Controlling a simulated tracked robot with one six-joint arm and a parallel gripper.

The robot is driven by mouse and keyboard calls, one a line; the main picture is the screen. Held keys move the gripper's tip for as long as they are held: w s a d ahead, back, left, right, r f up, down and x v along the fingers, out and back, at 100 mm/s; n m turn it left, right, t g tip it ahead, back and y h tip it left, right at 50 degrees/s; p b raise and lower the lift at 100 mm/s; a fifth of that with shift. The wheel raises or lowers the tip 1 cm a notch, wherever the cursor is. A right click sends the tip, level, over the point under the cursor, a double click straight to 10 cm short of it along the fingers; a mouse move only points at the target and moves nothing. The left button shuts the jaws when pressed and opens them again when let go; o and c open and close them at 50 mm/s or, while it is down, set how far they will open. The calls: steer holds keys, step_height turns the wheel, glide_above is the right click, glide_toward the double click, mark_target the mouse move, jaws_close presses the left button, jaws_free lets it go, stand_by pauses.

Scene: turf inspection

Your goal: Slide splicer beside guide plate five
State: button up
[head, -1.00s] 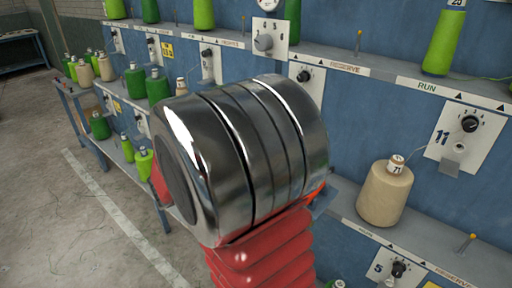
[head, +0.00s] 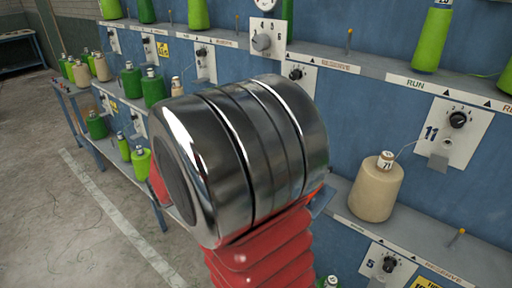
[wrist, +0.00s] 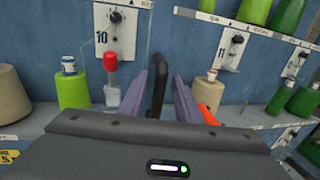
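Guide plate five (head: 390,266) is a white plate with a black knob, low at the right in the head view and partly cut off by the frame edge. I cannot identify the splicer for certain. A red-topped device with a pale base (wrist: 111,78) stands on the shelf left of my gripper in the wrist view. My gripper (wrist: 160,90) shows there as two purple-grey fingers, standing apart. A black curved piece (wrist: 158,75) shows between them, and an orange piece (wrist: 208,115) beside the right finger. Whether the fingers grip anything is unclear. My arm hides the gripper in the head view.
A cream yarn cone (head: 375,190) stands on the shelf left of plate eleven (head: 452,130). A green cone (wrist: 73,88) stands beside the red-topped device. Plate ten (wrist: 117,32) is on the wall above. Floor (head: 60,220) is clear at the left.

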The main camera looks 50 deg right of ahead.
steer(key=shift+a, duration=0.1)
steer(key=v, duration=1.3)
steer(key=shift+a, duration=0.35)
steer(key=shift+w+f, duration=0.15)
stand_by(0.4)
steer(key=s+a+f+m+t+y, duration=0.1)
steer(key=s+a+f+m+y, duration=0.3)
steer(key=f, duration=0.3)
steer(key=s+a+f+m+t+y, duration=0.1)
steer(key=s+a+f+m+y, duration=0.1)
steer(key=a+f+m+y, duration=0.4)
steer(key=a+m+t+y, duration=0.4)
steer(key=a+y, duration=0.2)
steer(key=a, duration=0.2)
step_height(320, 180, up, 8)
steer(key=s+a+m+t+y, duration=0.1)
steer(key=a+t, duration=0.1)
steer(key=t, duration=0.1)
steer(key=shift+s+a+m+y, duration=0.3)
steer(key=shift+a, duration=0.05)
